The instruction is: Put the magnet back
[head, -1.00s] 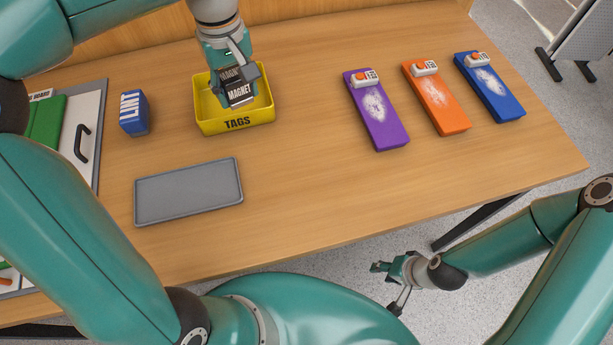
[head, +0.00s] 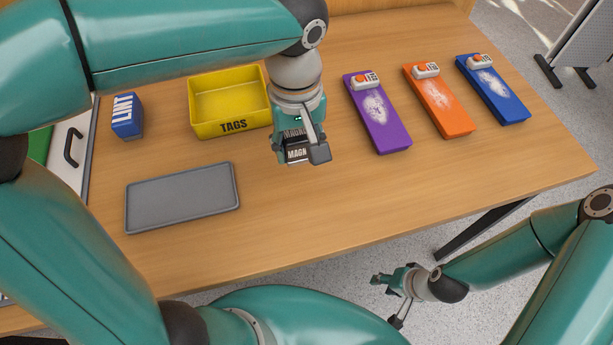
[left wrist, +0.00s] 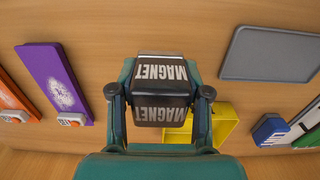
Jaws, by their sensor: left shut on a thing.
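A black block with white MAGNET lettering (head: 297,154) is held in my left gripper (head: 300,148), above the table between the yellow bin and the purple board. In the left wrist view the magnet (left wrist: 162,90) sits between both fingers, its lettering clear. In the head view the gripper partly hides it. My right gripper (head: 392,281) is low at the front, beyond the table's front edge over the floor. It is small there, and I cannot tell its opening.
The yellow TAGS bin (head: 232,128) looks empty. A grey tray (head: 183,205) lies in front of it, and a blue LINT block (head: 127,117) stands left. Purple (head: 384,130), orange (head: 443,107) and blue boards (head: 497,95) lie right. The table's front middle is clear.

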